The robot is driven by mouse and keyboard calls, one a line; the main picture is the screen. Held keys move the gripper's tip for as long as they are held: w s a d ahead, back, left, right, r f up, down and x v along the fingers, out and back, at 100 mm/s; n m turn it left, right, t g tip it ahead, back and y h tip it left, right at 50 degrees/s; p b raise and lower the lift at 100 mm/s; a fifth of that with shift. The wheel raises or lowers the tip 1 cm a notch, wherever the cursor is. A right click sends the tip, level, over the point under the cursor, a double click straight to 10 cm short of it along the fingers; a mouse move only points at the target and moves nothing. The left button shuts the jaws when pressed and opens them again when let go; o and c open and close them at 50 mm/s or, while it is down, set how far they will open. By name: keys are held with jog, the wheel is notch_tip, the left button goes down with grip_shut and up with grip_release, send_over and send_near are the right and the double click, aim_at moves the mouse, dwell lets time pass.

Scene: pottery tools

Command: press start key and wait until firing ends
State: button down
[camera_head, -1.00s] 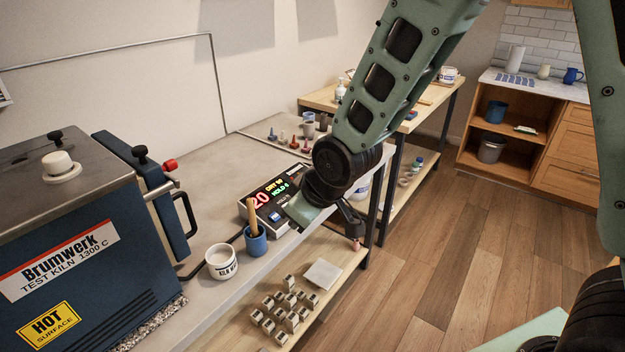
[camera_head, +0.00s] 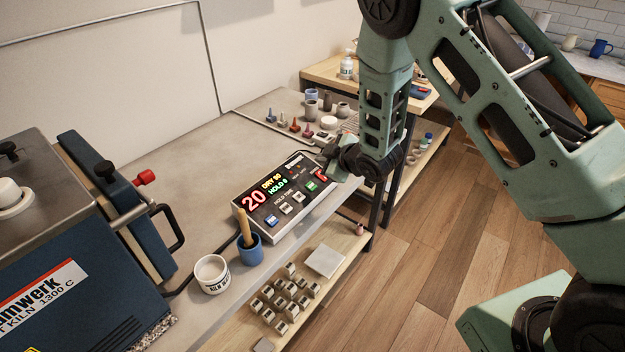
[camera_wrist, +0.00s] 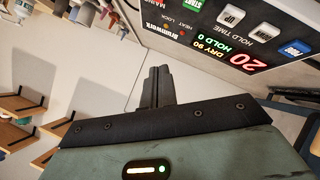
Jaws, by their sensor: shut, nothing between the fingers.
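The kiln controller (camera_head: 262,233) lies on the grey bench, its lit display reading 20, DRY 90 and HOLD 0. Its keys are a blue one (camera_head: 272,220), two pale ones, a green one (camera_head: 311,186) and a red one (camera_head: 321,175). I cannot read the key labels clearly in the head view. My gripper (camera_head: 328,154) is by the controller's far right end, near the red key; contact cannot be told.
The blue kiln (camera_head: 60,285) stands at left with its door handle jutting out. A white jar (camera_head: 212,275) and a blue cup (camera_head: 250,252) with a wooden stick stand by the controller's near end. Small coloured cones (camera_head: 294,125) and pots stand behind my gripper.

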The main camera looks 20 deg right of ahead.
dwell(0.3)
jog(key=b, duration=0.5)
send_near(309, 181)
jog(key=w, duration=0.1)
jog(key=w+a, duration=0.1)
jog(key=w, duration=0.1)
jog(key=shift+w+a+r, duration=0.1)
jog(key=shift+w+a, duration=0.1)
jog(key=shift+a, duration=0.15)
jog(key=shift+w+a+f+b, duration=0.15)
jog(key=shift+w+f+b, duration=0.05)
jog(key=shift+f+b, duration=0.4)
jog(key=shift+f, duration=0.2)
dwell(0.7)
jog(key=shift+f+b, duration=0.25)
jog(key=shift+b, duration=0.2)
jog(key=shift+w+a+f+b, duration=0.1)
jog(key=shift+w+f+b, duration=0.05)
jog(key=shift+f+b, duration=0.25)
dwell(0.5)
jog(key=shift+r, duration=0.15)
jog(key=shift+s+r+p, duration=0.2)
jog(key=shift+r+p, duration=0.2)
jog(key=shift+r, duration=0.25)
